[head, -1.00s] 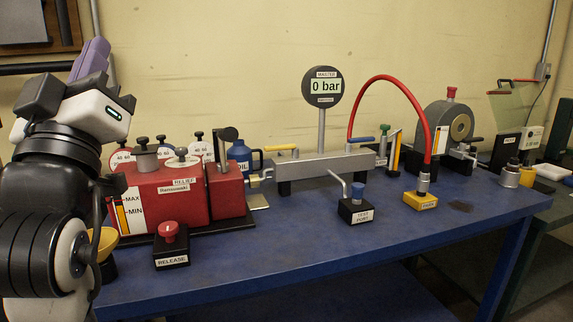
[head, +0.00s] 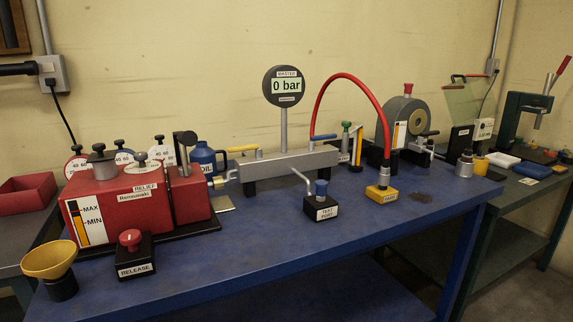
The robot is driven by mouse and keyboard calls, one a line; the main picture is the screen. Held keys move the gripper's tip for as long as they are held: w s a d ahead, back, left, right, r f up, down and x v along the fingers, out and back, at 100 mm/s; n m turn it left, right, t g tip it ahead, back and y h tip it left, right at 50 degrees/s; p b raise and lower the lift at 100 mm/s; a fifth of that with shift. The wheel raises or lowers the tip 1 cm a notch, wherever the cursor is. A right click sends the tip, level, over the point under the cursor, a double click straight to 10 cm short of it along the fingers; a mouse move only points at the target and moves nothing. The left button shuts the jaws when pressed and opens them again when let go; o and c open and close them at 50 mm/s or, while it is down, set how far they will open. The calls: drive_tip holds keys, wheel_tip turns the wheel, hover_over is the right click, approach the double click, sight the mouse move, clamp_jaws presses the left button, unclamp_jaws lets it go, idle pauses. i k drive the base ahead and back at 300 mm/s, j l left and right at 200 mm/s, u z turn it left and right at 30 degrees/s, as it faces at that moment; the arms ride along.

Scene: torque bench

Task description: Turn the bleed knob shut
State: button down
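No label reading "bleed" is legible, so I cannot tell for certain which knob is the bleed knob. A small green knob (head: 346,127) stands on a post at the right end of the grey manifold (head: 290,166). A red knob (head: 130,238) sits on a black block labelled RELEASE (head: 136,268) at the front left of the blue bench. A blue knob (head: 321,187) tops the TEST PORT block (head: 321,210). The master gauge (head: 287,87) reads 0 bar. My gripper is not in view.
A red pump unit (head: 110,203) with weights stands at the left. A yellow funnel (head: 49,258) is at the front left corner. A red hose (head: 350,85) arches to a yellow block (head: 384,194). The blue bench's (head: 260,255) front middle is clear.

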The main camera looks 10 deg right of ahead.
sight(346, 124)
drive_tip(key=i+l, duration=0.1)
drive_tip(key=l, duration=0.3)
drive_tip(key=i+l, duration=0.15)
drive_tip(key=l, duration=0.25)
drive_tip(key=i+l+u, duration=0.1)
drive_tip(key=l, duration=0.3)
drive_tip(key=i+l, duration=0.15)
drive_tip(key=l, duration=0.25)
drive_tip(key=i+l, duration=0.1)
drive_tip(key=l, duration=0.3)
drive_tip(key=u, duration=0.05)
